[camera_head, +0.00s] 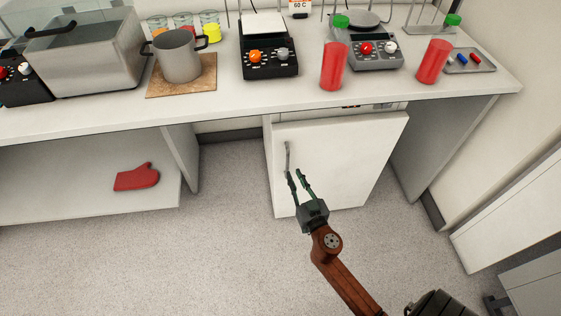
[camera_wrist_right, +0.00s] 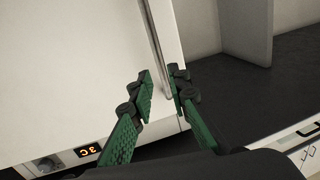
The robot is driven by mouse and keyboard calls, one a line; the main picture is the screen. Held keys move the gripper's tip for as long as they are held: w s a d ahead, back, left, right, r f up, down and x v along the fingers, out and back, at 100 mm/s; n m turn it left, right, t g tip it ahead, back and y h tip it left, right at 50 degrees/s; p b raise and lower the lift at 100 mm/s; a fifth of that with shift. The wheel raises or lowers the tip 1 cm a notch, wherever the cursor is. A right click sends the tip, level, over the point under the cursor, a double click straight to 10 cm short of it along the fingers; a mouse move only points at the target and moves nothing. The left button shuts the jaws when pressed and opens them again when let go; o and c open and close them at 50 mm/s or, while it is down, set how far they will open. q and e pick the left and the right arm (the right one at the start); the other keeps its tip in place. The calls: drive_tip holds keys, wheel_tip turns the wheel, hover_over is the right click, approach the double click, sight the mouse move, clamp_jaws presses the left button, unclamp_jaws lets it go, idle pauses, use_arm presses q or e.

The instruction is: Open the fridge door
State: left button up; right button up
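The fridge (camera_head: 335,155) is a white cabinet under the counter, its door shut. A thin upright metal handle (camera_head: 287,158) is at the door's left edge. My right gripper (camera_head: 295,175) is in front of the handle's lower part, fingers apart. In the right wrist view the handle (camera_wrist_right: 156,45) runs down between the green-padded fingertips of my right gripper (camera_wrist_right: 162,82). The fingers look open around it; I cannot tell whether either touches it. The white door (camera_wrist_right: 70,60) fills the left of that view. My left gripper is not in view.
The counter (camera_head: 220,105) above holds a grey pot (camera_head: 178,55), a hotplate (camera_head: 270,60) and red bottles (camera_head: 333,66). A red mitt (camera_head: 136,177) lies on the low shelf at left. The floor (camera_head: 230,240) before the fridge is clear. A white cabinet (camera_head: 510,210) stands at right.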

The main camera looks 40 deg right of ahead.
sight(288, 161)
drive_tip(key=shift+r+x, duration=0.2)
drive_tip(key=shift+x, duration=1.7)
drive_tip(key=shift+r+x, duration=0.2)
drive_tip(key=shift+x, duration=1.75)
drive_tip(key=shift+c, duration=0.5)
clamp_jaws()
